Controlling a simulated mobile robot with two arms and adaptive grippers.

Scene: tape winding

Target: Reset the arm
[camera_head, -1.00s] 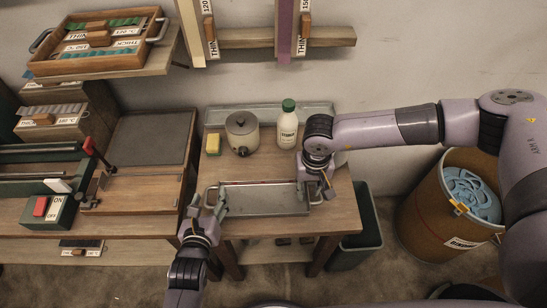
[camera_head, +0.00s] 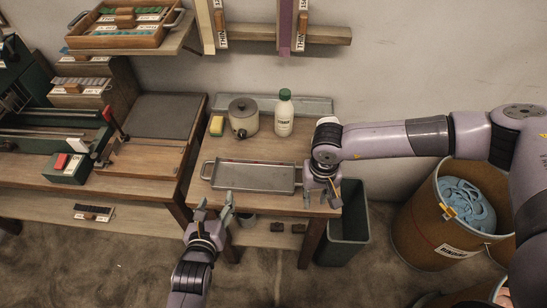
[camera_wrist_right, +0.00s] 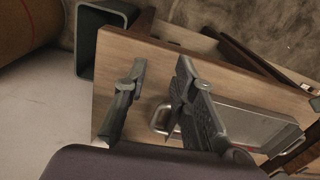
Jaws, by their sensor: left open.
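My left gripper (camera_head: 215,201) is open and empty in the head view, in front of the table's near edge and apart from the tray. The grey metal tray (camera_head: 250,184) lies flat on the wooden table, with a looped handle at its left end. My right gripper (camera_head: 322,194) is at the table's right front corner, just right of the tray. In the right wrist view, its two fingers (camera_wrist_right: 160,68) are spread with a gap between them. A tray handle (camera_wrist_right: 160,119) shows between and beyond the fingers; the tray (camera_wrist_right: 240,125) extends to the right.
A lidded pot (camera_head: 243,112), a white bottle with green cap (camera_head: 284,118) and a yellow sponge (camera_head: 216,126) stand behind the tray. A dark bin (camera_head: 345,235) is beside the table. A brown drum (camera_head: 420,215) stands right. A bench with a red switch box (camera_head: 68,168) is left.

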